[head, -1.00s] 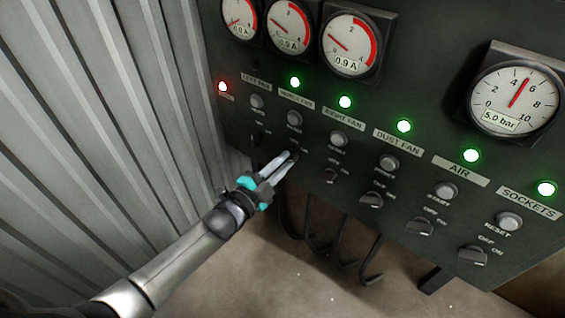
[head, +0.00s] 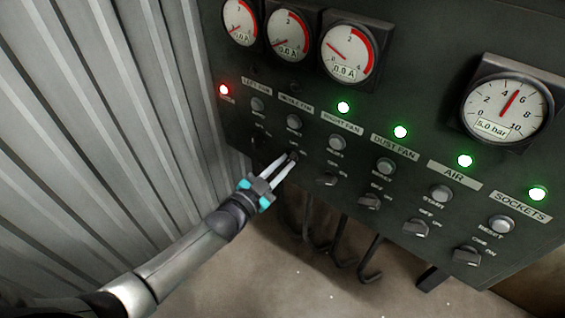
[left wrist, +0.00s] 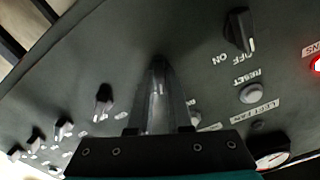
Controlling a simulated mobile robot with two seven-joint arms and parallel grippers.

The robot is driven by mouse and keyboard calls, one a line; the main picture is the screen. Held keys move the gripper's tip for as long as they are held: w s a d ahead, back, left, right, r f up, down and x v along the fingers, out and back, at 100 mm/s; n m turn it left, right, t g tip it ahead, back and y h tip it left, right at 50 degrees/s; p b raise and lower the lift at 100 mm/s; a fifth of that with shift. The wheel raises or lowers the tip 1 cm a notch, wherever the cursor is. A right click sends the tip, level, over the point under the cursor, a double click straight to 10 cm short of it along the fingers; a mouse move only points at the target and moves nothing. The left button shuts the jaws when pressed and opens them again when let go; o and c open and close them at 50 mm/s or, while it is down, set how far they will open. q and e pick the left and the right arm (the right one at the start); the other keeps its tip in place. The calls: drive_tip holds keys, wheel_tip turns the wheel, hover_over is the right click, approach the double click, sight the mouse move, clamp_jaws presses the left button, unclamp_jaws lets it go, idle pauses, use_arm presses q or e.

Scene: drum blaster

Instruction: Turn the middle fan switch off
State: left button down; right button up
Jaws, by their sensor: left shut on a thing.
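The middle fan switch, a small dark rotary knob, sits below the middle fan label (head: 296,103) and its grey button (head: 293,121) on the dark panel. My left gripper (head: 290,158) reaches it from below left in the head view and is shut on the knob, which the fingertips mostly hide. In the left wrist view my left gripper's fingers (left wrist: 160,90) point at the panel and cover the knob. The lamp above the middle fan label is dark. The middle gauge (head: 288,35) reads 0.0 A. My right gripper is not in view.
The left fan knob (left wrist: 238,32) is close beside my fingers, and the right fan knob (head: 327,180) is on the other side. Green lamps glow above the other labels to the right; a red lamp (head: 224,89) glows at left. Hooks (head: 372,262) hang below the panel.

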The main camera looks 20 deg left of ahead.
use_arm(q)
drive_tip(key=n, duration=0.4)
drive_tip(key=shift+n, duration=0.4)
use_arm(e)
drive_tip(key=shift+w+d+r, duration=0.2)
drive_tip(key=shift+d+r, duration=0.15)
use_arm(q)
drive_tip(key=c, duration=0.8)
unclamp_jaws()
drive_tip(key=shift+c, duration=0.2)
drive_tip(key=shift+s+p, duration=0.1)
drive_tip(key=shift+p, duration=0.2)
drive_tip(key=p+v, duration=0.2)
drive_tip(key=v, duration=1.3)
drive_tip(key=shift+p, duration=0.3)
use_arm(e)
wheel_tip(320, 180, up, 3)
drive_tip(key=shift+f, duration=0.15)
